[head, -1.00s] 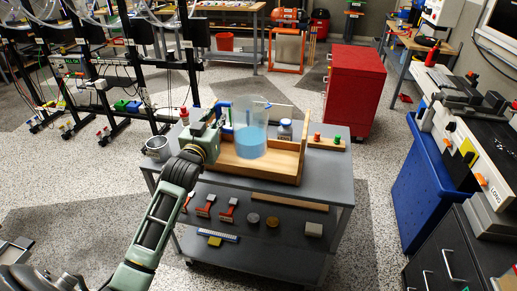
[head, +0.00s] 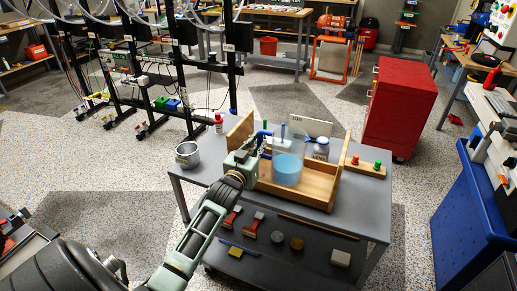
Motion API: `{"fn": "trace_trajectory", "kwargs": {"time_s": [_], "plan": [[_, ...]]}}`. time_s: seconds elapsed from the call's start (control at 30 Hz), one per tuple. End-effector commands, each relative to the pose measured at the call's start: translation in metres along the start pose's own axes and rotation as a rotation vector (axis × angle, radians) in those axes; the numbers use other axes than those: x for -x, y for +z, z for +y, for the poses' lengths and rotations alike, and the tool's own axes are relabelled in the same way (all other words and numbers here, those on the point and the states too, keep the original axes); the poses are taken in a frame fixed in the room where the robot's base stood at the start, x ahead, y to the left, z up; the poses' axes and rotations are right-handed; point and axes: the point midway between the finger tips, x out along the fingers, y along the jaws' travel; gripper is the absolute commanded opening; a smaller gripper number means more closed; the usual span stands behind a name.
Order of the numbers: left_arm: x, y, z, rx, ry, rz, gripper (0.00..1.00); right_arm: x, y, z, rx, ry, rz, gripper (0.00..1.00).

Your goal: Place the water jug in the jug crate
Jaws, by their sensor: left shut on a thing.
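The water jug (head: 287,168) is a clear cylinder with blue water in its lower part and a blue handle on its left. My left gripper (head: 262,145) is shut on the jug at its handle side, with the arm coming from the lower left. The jug crate (head: 310,194) is an open wooden box on the grey cart. The jug appears upright and within the crate's outline; I cannot tell whether its base touches the crate floor. My right gripper is not in view.
A white-labelled bottle (head: 321,149) stands behind the jug to the right. A red cabinet (head: 400,108) stands beyond.

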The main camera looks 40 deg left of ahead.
Motion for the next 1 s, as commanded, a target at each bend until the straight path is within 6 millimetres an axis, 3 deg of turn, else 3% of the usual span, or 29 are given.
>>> {"fn": "trace_trajectory", "kwargs": {"time_s": [0.1,0.3,0.33,0.53,0.83,1.0], "plan": [[-0.001,0.004,0.0,0.003,0.001,0.01,0.0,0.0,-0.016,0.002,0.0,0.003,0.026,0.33],[-0.001,0.004,0.0,0.002,0.001,0.011,0.0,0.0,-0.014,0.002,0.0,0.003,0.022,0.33],[0.0,0.008,0.0,0.0,0.0,0.003,0.17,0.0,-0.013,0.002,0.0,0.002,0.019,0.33],[0.0,0.008,0.0,0.0,0.0,0.003,0.33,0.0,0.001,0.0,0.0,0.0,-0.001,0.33],[0.001,0.008,0.0,0.0,0.001,0.003,0.33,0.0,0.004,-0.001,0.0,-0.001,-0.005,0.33],[0.017,0.009,0.001,0.0,0.001,0.002,0.33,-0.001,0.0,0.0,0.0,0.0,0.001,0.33]]}}
